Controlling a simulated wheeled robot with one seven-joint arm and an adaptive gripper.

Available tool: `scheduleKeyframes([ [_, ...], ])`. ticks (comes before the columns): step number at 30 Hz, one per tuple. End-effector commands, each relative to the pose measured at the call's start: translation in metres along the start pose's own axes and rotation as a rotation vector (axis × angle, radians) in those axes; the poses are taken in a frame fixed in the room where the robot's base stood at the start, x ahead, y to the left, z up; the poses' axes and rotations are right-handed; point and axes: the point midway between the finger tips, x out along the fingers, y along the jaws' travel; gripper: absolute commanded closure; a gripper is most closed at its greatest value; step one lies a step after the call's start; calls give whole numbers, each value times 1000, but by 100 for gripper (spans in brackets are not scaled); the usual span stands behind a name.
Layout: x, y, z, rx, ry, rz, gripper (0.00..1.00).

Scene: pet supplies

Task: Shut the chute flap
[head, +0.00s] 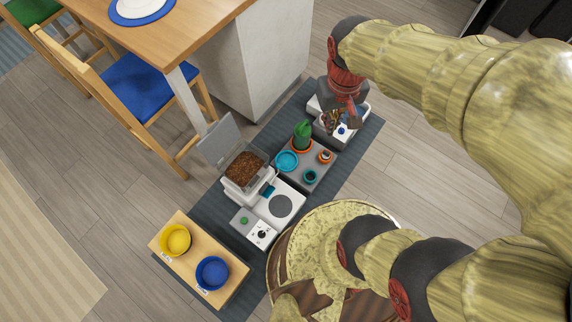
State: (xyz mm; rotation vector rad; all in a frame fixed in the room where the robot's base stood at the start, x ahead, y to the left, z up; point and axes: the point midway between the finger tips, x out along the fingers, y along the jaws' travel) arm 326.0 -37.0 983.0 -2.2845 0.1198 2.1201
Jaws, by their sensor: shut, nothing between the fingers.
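A white feeder (286,190) stands on the dark mat, with a clear hopper (246,167) full of brown kibble. The hopper's grey lid (219,141) stands raised. A small teal piece (268,191) at the foot of the hopper, beside the round grey plate (280,206), looks like the chute flap; its angle is too small to make out. My gripper (341,121) is shut and empty, above a white unit (339,129) at the mat's far end, well apart from the feeder. It hides part of that unit.
A grey tray (300,175) between gripper and feeder holds a green cactus-like item (302,136), a teal bowl (287,161) and small cups. A wooden stand (202,258) holds yellow and blue bowls.

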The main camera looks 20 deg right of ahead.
Motion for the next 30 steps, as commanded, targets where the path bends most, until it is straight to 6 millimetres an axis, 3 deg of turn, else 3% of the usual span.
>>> scheduleKeyframes([
  [17,136,62,-48,-187,-255,102,100],
  [30,276,104,-73,-546,-351,102,100],
])
